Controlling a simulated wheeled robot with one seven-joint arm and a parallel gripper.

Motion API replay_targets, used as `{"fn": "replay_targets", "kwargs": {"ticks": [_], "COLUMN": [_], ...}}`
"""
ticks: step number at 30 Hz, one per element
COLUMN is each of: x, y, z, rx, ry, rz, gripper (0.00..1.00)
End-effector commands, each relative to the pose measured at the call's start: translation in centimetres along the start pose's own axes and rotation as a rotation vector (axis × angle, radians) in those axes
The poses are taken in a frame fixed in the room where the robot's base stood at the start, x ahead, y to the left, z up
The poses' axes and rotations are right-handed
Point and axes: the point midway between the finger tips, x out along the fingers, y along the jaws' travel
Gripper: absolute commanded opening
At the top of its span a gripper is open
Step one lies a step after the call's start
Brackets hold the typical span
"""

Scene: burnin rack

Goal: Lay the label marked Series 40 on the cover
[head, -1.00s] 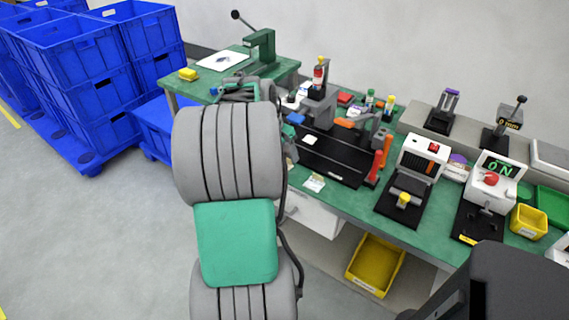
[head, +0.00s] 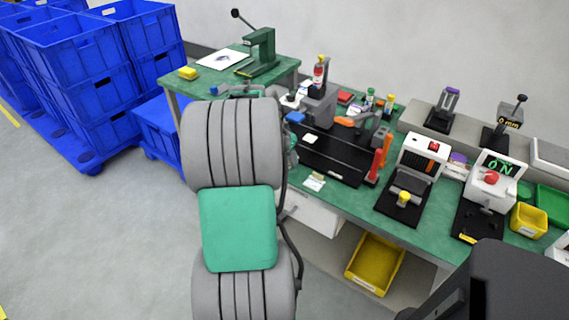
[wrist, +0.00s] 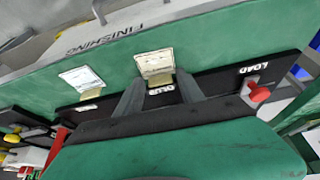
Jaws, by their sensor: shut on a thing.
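In the wrist view my gripper (wrist: 158,88) is shut on a cream label (wrist: 154,64), which shows just beyond the fingertips over the green bench. Its print is too small to read, so I cannot tell if it is the Series 40 one. A second pale label (wrist: 82,78) lies on the bench to its left. In the head view my arm hides the gripper, and a pale label (head: 314,182) shows at the bench's front edge. A white piece (head: 310,139) lies on the black fixture. I cannot make out for sure which thing is the cover.
On the bench to the right stand a press-like device (head: 410,180) and a unit with a green display (head: 490,190). Blue crates (head: 80,70) stack at left.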

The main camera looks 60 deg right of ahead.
Motion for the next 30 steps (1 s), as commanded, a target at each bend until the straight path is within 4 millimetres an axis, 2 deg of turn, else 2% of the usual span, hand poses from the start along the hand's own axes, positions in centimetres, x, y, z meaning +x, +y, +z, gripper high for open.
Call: {"fn": "replay_targets", "kwargs": {"ticks": [6,11,14,17,23,24,27,30], "x": [0.0,-0.4,-1.4,-3.2,-9.8,-11.1,-13.3,-15.2], "y": [0.0,0.0,0.0,-0.1,-1.4,-1.6,-2.4,-3.0], "z": [0.0,-0.2,-0.6,-1.4,0.7,1.3,3.9,5.6], "rx": [0.0,0.0,0.001,0.002,-0.004,-0.004,-0.006,-0.004], "ry": [0.0,0.001,0.002,0.003,0.005,0.004,0.002,0.001], "rz": [0.0,-0.001,-0.001,-0.003,-0.007,-0.007,-0.005,-0.003], "gripper": [0.0,0.0,0.0,0.0,0.0,0.0,0.0,0.0]}}
